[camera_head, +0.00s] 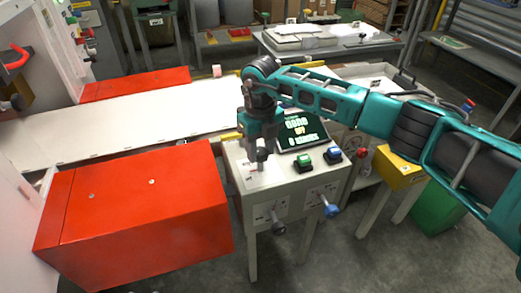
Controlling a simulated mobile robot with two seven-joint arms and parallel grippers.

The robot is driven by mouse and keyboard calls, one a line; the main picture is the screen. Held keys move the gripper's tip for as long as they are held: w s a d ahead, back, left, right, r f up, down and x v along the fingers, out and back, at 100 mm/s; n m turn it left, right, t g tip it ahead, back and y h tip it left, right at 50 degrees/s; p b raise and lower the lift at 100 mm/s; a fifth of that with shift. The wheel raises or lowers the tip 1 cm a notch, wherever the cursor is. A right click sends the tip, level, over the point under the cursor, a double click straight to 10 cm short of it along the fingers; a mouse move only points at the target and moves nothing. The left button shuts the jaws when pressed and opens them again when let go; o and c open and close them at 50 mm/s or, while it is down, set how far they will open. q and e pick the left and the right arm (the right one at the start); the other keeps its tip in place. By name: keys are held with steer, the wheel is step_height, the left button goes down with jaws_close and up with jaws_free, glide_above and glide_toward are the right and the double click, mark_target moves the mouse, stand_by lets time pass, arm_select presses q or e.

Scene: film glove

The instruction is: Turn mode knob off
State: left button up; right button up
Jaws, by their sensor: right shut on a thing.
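A light grey control console (293,192) stands on legs near the middle of the head view. My right gripper (260,164) points down over the left part of its top panel, shut on what looks like the mode knob; the knob itself is mostly hidden by the fingers. A tilted dark screen (302,129) with green and white text sits on the console behind and to the right of the gripper. A green button (304,160) and a blue button (332,154) are on the panel's right. My left gripper is not in view.
Front levers with a black knob (279,228) and a blue knob (331,210) stick out from the console. A large red box (150,205) is at left, beside a white conveyor surface (120,128). A yellow box (398,172) and green bin (437,212) stand at right.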

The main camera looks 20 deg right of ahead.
mark_target(261, 151)
steer(key=shift+n, duration=0.6)
steer(key=shift+n+b, duration=0.3)
steer(key=shift+n, duration=0.2)
steer(key=o, duration=1.1)
steer(key=shift+c, duration=0.2)
step_height(261, 151, up, 13)
steer(key=shift+p, duration=0.35)
